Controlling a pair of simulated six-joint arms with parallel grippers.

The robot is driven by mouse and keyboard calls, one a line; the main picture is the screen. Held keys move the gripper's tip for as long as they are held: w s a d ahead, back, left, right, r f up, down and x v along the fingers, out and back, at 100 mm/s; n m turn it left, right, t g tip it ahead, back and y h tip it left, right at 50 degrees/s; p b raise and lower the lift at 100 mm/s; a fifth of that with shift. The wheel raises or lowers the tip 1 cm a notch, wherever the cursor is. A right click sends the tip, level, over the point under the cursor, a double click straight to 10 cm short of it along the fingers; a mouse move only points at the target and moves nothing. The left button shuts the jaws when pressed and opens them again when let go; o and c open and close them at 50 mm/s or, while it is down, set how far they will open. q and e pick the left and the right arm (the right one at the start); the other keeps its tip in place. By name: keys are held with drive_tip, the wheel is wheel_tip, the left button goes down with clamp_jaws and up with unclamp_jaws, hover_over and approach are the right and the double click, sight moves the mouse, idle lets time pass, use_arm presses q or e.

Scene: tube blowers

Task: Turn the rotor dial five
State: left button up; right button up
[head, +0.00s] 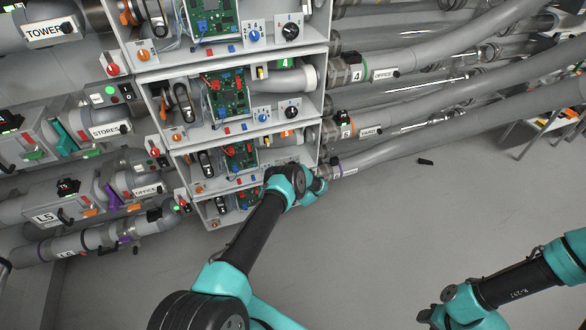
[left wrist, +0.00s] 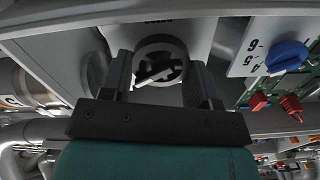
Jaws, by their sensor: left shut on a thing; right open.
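In the left wrist view, a round dark dial (left wrist: 158,62) with a bar across its face sits on a pale panel. My left gripper (left wrist: 160,78) has one finger on each side of the dial and is shut on it. In the head view, my left arm reaches to a lower bay of the cabinet, and its wrist hides this dial. My right gripper (head: 430,318) is open and empty at the bottom right, away from the cabinet.
A blue knob (left wrist: 287,56) with numbers stands beside the held dial, near red connectors (left wrist: 290,105). Bays above hold similar black dials (head: 290,112) and green circuit boards (head: 228,92). Grey pipes (head: 450,95) run to the right. The floor (head: 400,220) is mostly clear.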

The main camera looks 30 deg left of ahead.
use_arm(q)
drive_tip(key=shift+n, duration=0.4)
drive_tip(key=n, duration=1.1)
drive_tip(key=shift+s+a, duration=0.15)
idle(0.4)
drive_tip(key=o, duration=0.9)
drive_tip(key=shift+f, duration=0.1)
